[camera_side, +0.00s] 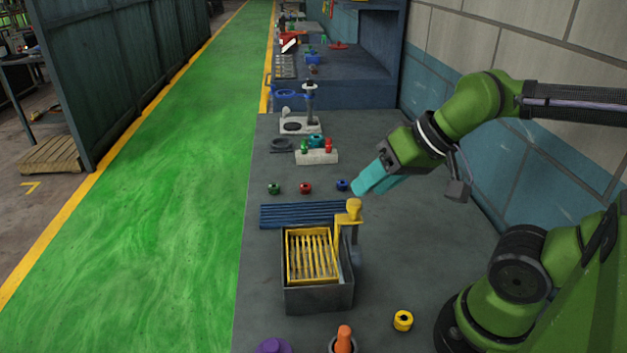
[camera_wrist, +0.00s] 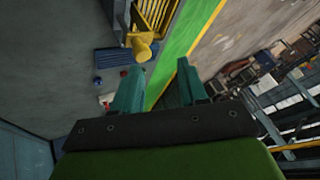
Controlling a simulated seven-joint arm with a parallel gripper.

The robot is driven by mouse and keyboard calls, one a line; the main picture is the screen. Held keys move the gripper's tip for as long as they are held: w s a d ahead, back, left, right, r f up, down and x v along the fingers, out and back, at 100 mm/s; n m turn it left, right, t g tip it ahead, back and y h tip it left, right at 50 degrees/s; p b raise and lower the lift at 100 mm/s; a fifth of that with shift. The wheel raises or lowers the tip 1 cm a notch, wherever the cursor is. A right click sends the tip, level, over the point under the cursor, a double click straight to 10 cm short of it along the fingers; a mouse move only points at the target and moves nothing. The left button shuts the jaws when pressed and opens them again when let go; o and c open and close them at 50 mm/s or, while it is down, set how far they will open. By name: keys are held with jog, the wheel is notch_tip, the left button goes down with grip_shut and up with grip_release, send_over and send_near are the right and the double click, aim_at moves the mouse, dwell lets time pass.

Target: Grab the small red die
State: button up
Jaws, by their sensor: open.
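The small red die (camera_side: 305,188) lies on the grey bench in the side view, a short round piece with a dark centre. It sits between a green one (camera_side: 274,188) and a blue one (camera_side: 342,185). My gripper (camera_side: 362,187) has teal fingers and appears to the right of the red die in that view, with the blue die between. In the wrist view my gripper (camera_wrist: 158,76) shows its two fingers apart with nothing between them. A small red spot shows beyond the left finger there, but I cannot tell whether it is the die.
A box with a yellow slatted tray (camera_side: 312,255) and a yellow-knobbed lever (camera_side: 354,210) stands in front of the dies, beside a blue ribbed plate (camera_side: 300,214). Behind is a pale block (camera_side: 317,157) with coloured pieces. A yellow ring (camera_side: 403,320) lies near the front.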

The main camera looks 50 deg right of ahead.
jog(key=o, duration=0.4)
jog(key=n+g+h, duration=0.1)
jog(key=n+g, duration=0.2)
jog(key=n, duration=0.3)
send_over(305, 186)
jog(key=s, duration=0.2)
jog(key=f, duration=1.9)
jog(key=shift+d, duration=0.25)
jog(key=shift+x, duration=2.65)
